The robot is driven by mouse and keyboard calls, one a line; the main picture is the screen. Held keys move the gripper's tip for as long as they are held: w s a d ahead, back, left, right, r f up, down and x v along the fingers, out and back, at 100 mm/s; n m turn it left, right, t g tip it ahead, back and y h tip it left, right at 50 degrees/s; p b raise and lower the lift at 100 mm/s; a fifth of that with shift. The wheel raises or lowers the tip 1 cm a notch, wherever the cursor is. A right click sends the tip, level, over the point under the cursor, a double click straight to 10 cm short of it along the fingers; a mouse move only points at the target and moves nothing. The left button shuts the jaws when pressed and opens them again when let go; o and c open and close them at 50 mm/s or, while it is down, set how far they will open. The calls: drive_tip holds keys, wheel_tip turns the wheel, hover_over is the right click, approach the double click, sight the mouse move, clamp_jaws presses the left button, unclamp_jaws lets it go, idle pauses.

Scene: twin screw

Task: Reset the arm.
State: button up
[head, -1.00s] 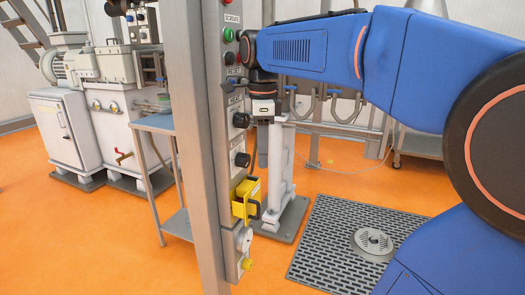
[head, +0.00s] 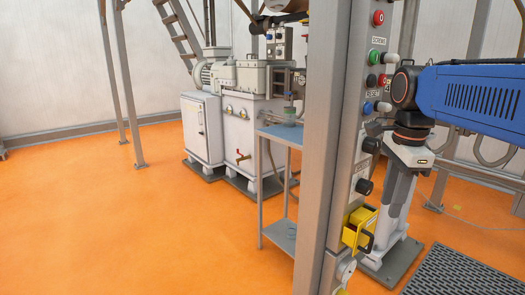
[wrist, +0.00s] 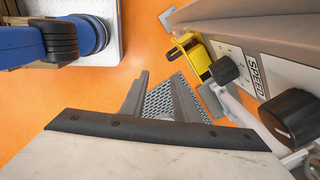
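My gripper (wrist: 160,98) points down in the wrist view. Its two grey fingers stand apart, with the floor grate showing between them and nothing held. In the head view my blue arm reaches in from the right. The gripper's pale body (head: 412,156) hangs from the wrist just right of the grey control panel post (head: 325,150). It is close to the panel's RESET label and blue button (head: 368,108); I cannot tell whether it touches anything. Its fingertips are hard to separate from the pale stand behind in the head view.
The panel also carries a red button (head: 378,18), a green button (head: 374,56), black knobs (head: 364,186) and a yellow guarded box (head: 358,228). The SPEED knob (wrist: 288,118) is near the gripper. A blue table (head: 284,133) and white machine (head: 240,125) stand behind. Orange floor at left is clear.

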drive_tip(key=s+a+f+n+t, duration=0.2)
drive_tip(key=s+f+n+t, duration=0.2)
drive_tip(key=s+f+n, duration=0.9)
wheel_tip(320, 180, down, 4)
drive_tip(key=n, duration=0.6)
drive_tip(key=shift+s+r, duration=0.15)
drive_tip(key=shift+s, duration=0.15)
